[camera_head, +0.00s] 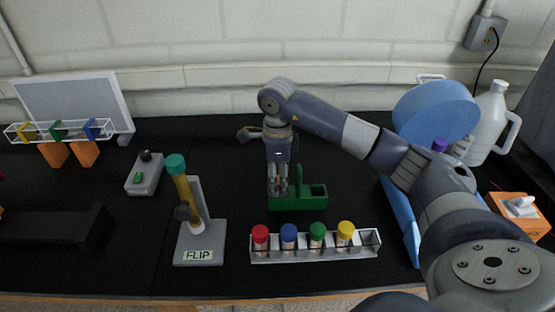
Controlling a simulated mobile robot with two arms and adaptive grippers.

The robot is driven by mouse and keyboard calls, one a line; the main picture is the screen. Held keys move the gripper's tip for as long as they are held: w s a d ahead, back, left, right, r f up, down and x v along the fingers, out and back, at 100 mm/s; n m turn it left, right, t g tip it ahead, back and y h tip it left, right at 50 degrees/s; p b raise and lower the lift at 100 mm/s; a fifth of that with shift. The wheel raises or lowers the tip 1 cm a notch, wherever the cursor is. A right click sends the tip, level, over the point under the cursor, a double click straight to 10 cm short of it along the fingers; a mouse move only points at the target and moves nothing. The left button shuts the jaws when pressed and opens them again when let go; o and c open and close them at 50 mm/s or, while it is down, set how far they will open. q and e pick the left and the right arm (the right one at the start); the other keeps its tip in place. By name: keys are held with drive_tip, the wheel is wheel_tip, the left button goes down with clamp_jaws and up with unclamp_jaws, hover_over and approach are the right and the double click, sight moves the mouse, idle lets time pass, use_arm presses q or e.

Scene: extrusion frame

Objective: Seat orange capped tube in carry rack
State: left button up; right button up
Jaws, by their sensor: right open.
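A green carry rack (313,196) stands upright on the black bench near the middle. My right gripper (277,190) points down at the rack's left part, with its fingers open. Small orange patches show between and around the fingers. They may be the orange capped tube, but the fingers hide most of it and I cannot tell how it sits in the rack. My left gripper is not in view.
A silver rack (371,247) in front holds red, blue, green and yellow capped tubes. A FLIP stand (199,244) with a teal-capped tube (182,182) stands left. A small grey box (144,175) lies behind it. Blue equipment (436,108) and a white jug (489,122) are at right.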

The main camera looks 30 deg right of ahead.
wheel_tip(320, 180, up, 9)
drive_tip(key=shift+r+b, duration=0.15)
drive_tip(key=shift+b, duration=0.7)
drive_tip(key=shift+r, duration=0.9)
